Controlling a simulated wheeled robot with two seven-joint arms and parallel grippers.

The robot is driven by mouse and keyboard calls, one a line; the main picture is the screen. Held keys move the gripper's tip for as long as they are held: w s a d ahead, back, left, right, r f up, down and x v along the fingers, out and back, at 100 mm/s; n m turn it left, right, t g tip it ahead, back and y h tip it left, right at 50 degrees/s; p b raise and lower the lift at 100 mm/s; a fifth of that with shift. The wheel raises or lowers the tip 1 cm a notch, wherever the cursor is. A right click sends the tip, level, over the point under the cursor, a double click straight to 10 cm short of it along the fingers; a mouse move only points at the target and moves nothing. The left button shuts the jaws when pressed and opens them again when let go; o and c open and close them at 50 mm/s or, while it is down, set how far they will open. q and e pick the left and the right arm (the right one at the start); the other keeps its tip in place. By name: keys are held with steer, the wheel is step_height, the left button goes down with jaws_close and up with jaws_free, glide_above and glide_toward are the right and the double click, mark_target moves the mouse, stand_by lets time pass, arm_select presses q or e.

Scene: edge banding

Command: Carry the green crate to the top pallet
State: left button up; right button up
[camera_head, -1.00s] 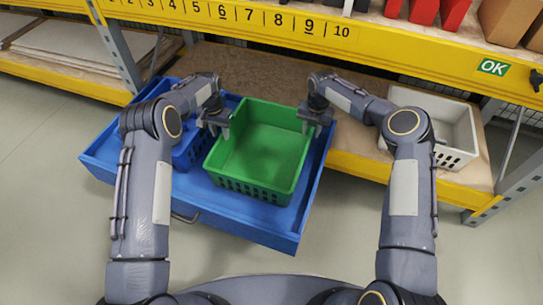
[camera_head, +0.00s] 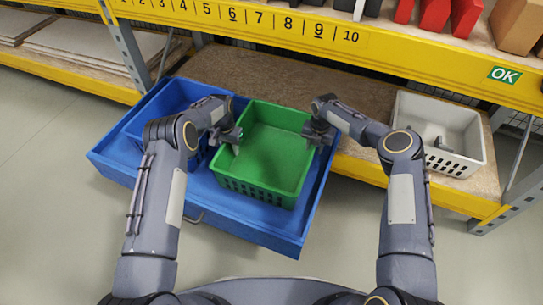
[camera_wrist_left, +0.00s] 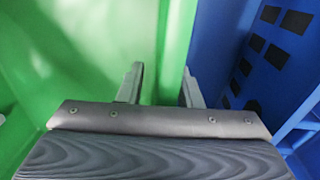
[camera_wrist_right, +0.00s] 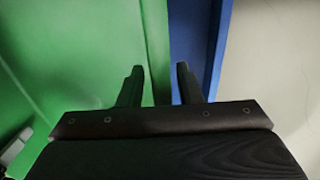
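The green crate (camera_head: 268,155) is empty and stands upright in a blue tray (camera_head: 262,232) in the head view. My left gripper (camera_head: 232,140) is at the crate's left rim. In the left wrist view its two fingers (camera_wrist_left: 162,85) stand apart on either side of the green wall. My right gripper (camera_head: 318,135) is at the right rim. In the right wrist view its fingers (camera_wrist_right: 160,85) also stand apart astride the green wall. I see no firm grip on either side. I cannot make out a top pallet in these views.
A blue crate (camera_head: 134,130) stands left of the green one in the tray. A white crate (camera_head: 464,164) with a grey object sits on the lower shelf at right. A yellow numbered shelf beam (camera_head: 250,22) runs across behind. Grey floor (camera_head: 60,200) is free at left.

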arm_select(q)
jaws_close()
arm_select(e)
jaws_close()
arm_select(q)
steer(key=shift+r, duration=0.1)
stand_by(1.1)
